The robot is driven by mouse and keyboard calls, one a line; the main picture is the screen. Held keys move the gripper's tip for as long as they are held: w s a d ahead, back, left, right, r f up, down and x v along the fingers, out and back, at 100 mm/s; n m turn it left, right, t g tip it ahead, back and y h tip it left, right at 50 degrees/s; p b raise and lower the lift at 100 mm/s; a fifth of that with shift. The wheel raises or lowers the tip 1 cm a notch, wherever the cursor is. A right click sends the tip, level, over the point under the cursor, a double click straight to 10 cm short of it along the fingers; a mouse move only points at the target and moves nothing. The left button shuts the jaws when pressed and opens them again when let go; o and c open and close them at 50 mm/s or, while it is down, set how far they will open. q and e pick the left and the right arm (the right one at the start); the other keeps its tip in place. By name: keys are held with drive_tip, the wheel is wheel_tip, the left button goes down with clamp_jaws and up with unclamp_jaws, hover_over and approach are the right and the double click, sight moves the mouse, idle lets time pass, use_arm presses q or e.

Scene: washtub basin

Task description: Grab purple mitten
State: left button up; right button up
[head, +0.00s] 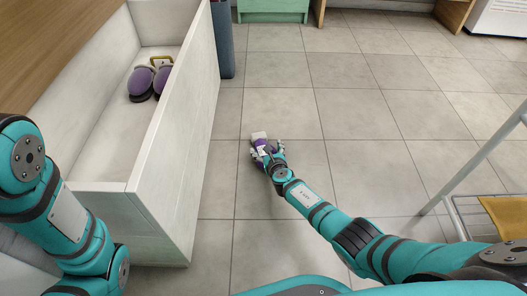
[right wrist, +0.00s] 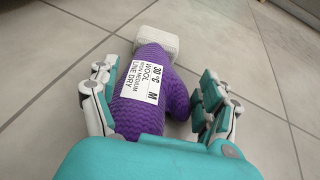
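The purple mitten (head: 262,145) is low over or on the tiled floor in the head view; I cannot tell if it touches the tiles. In the right wrist view the knitted mitten (right wrist: 150,100) has a white cuff at the top and a white care label. My right gripper (head: 267,152) is around it, with fingers (right wrist: 160,105) spread on both sides. The left fingers lie close against the mitten, and floor shows between the right fingers and its upper side. My left arm is at the left edge of the head view, its gripper out of view.
A long white basin (head: 175,140) stands at the left, with two purple and dark rounded items (head: 140,82) and a yellow piece (head: 160,58) inside. A dark blue-grey bin (head: 223,40) is behind it. A metal rack (head: 480,155) with yellow cloth (head: 508,215) is at right.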

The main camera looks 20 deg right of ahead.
drive_tip(key=c, duration=0.5)
